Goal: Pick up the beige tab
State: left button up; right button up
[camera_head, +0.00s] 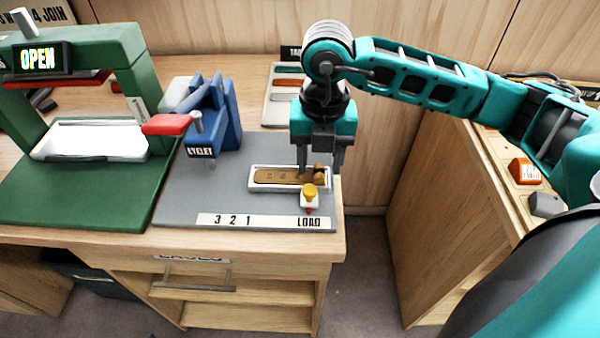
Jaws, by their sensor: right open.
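My right gripper (320,168) points down with its fingers apart, over the right end of a white tray (256,187) on the grey mat. A tan-brown strip with holes (285,176) lies in that tray, with a brown rounded piece (320,172) at its right end, between or just behind the fingertips. Contact cannot be told. Behind the arm, a pale rack (268,115) holds several flat tabs, one of them orange (289,83). The rack is partly hidden by my arm, and I cannot make out for certain which piece is the beige tab. My left gripper is out of view.
A blue eyelet press (228,120) with a red handle (168,124) stands left of the tray. A small yellow-topped device (310,194) stands in front of it. A green press (130,80) is far left. A gap separates the bench from the right-hand cabinet (440,220).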

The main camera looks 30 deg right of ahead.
jog(key=shift+f, duration=0.35)
jog(key=shift+c, duration=0.4)
grip_shut()
